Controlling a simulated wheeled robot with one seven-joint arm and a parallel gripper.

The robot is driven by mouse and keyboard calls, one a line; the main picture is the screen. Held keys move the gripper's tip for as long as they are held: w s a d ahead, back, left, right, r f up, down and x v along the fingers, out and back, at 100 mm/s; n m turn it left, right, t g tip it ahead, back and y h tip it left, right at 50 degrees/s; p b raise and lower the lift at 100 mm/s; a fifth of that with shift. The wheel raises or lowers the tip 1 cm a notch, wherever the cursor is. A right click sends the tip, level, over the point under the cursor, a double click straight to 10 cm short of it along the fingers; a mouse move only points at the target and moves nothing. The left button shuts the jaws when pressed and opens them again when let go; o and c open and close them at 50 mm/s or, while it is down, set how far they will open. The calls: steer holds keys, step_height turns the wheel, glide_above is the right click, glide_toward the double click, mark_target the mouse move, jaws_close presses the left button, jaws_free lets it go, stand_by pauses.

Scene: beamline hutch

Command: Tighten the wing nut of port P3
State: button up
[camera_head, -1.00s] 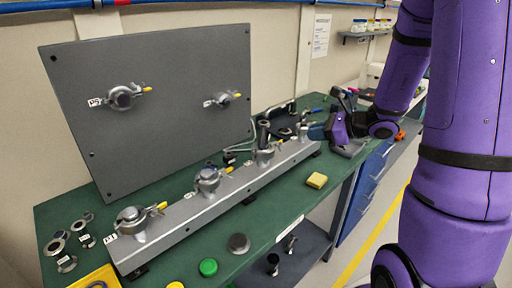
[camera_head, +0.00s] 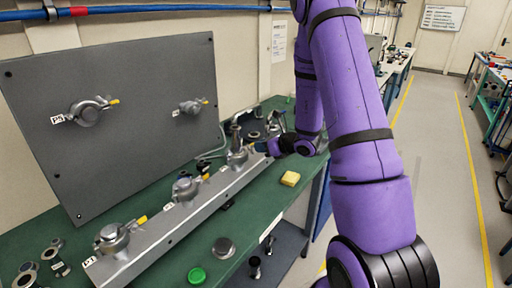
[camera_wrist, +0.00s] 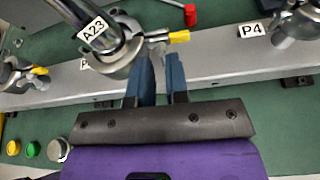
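In the wrist view, port P3's clamp (camera_wrist: 118,52) sits on the grey rail, with a metal part tagged A23 (camera_wrist: 92,28) on it. Its label is mostly hidden. The yellow-tipped wing nut (camera_wrist: 179,37) sticks out to the right of this clamp. My gripper (camera_wrist: 160,64) has two blue fingers, open with a narrow empty gap. In the wrist picture the fingertips lie just below the wing nut, with no clear contact. In the head view my gripper (camera_head: 262,147) is beside the P3 clamp (camera_head: 237,157), third along the rail.
Clamps P1 (camera_head: 112,240) and P2 (camera_head: 185,188) stand nearer on the rail (camera_head: 165,228). The P4 label (camera_wrist: 251,30) is to the right. A grey panel (camera_head: 120,130) rises behind.

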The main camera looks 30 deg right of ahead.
mark_target(252, 149)
steer(key=shift+x, duration=1.25)
steer(key=shift+c, duration=0.2)
jaws_close()
